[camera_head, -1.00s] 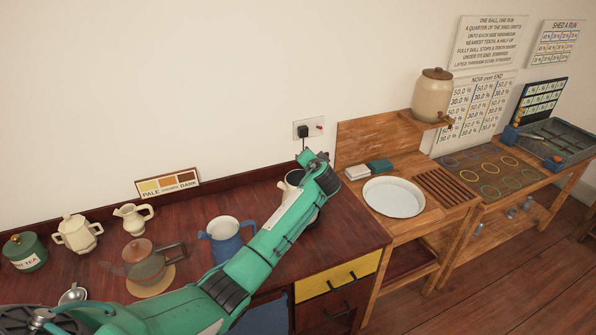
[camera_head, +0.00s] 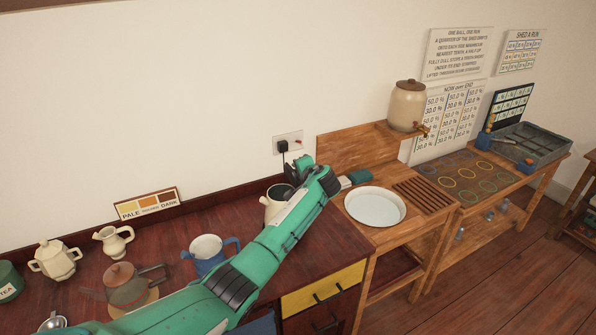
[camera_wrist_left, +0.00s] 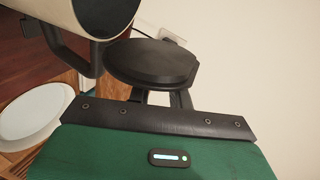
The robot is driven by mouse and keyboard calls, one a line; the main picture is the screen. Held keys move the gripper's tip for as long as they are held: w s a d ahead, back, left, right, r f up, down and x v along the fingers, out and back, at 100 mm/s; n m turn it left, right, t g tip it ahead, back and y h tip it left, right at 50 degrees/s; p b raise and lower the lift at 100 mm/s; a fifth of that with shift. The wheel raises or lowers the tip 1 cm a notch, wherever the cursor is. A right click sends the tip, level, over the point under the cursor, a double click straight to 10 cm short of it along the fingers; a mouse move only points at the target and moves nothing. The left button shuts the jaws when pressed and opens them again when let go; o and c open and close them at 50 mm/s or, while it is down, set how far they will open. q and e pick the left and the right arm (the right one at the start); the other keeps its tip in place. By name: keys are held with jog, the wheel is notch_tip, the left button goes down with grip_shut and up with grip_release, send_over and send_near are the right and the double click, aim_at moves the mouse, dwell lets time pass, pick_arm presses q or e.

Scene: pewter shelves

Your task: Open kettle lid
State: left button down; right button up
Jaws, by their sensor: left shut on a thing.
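The kettle (camera_head: 271,211) is cream with a black handle (camera_wrist_left: 86,54). It stands at the right end of the dark red counter, partly hidden by my left arm. In the left wrist view its cream body (camera_wrist_left: 62,13) shows at the top left with a dark open mouth. The round black kettle lid (camera_wrist_left: 150,62) is off the mouth, tilted up beside its rim. I cannot tell whether it still joins the kettle there. My left gripper (camera_wrist_left: 160,97) is shut on the lid. It also shows in the head view (camera_head: 300,172). My right gripper is out of view.
A blue jug (camera_head: 207,254), a brown glass teapot (camera_head: 125,288) and cream pots (camera_head: 55,260) stand on the counter to the left. A white basin (camera_head: 375,206) sits in the wooden stand to the right. A wall socket (camera_head: 288,143) is behind the kettle.

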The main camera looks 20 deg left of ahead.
pick_arm(q)
jog(key=c, duration=1.4)
grip_release()
jog(key=shift+o, duration=0.2)
jog(key=b+v, duration=0.4)
jog(key=v, duration=0.9)
jog(key=shift+s+d, duration=0.25)
jog(key=shift+s, duration=0.05)
jog(key=shift+r, duration=0.1)
